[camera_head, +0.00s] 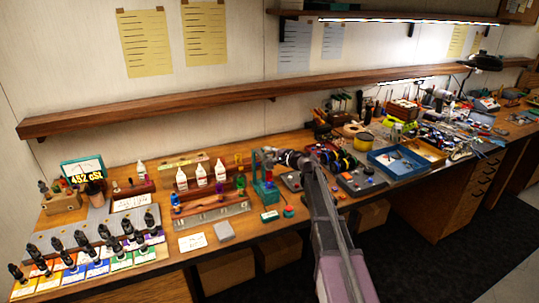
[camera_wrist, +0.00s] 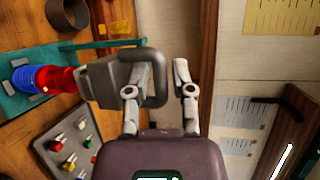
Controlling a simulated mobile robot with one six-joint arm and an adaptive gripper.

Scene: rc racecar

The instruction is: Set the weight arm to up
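A small teal stand (camera_head: 268,190) stands near the bench's front edge, left of my arm in the head view. In the wrist view, a dark grey block with a loop handle (camera_wrist: 158,80) lies at my fingers; it looks like the weight arm. A red and blue ribbed part (camera_wrist: 45,79) and a teal plate (camera_wrist: 15,103) are left of it. My gripper (camera_head: 282,156) is at the stand's top. In the wrist view, my gripper (camera_wrist: 163,72) is open, with the handle's bar between its fingers. The left finger appears inside the loop. Firm contact cannot be told.
Bottles (camera_head: 201,175) and a wooden rack (camera_head: 212,202) stand left of the stand. A black control box (camera_head: 361,184) and blue tray (camera_head: 398,162) are to the right. A wooden shelf (camera_head: 170,104) runs along the wall above. Dropper bottles (camera_head: 108,237) fill the left front.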

